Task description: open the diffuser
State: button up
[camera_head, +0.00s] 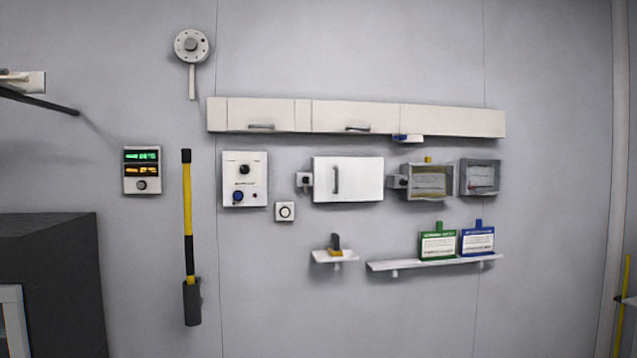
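A round grey disc (191,45) with small holes and a central hub is mounted high on the wall, left of centre. A thin pale lever (192,82) hangs straight down below it. It looks like the diffuser, but no label confirms this, and I cannot tell from here whether it is open or closed. Below it, a yellow and black pole (187,210) stands upright against the wall, its lower end in a dark holder (192,303). My gripper is not seen in this view.
A display panel (142,170) and a control box (245,180) flank the pole. A white door box (348,180), wall cabinets (455,121) and a shelf (380,266) are to the right. A dark block (55,280) fills the lower left.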

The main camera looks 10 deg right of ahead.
aim_at(351, 180)
jog(key=u, duration=0.8)
jog(key=i, duration=0.7)
jog(key=z, duration=0.1)
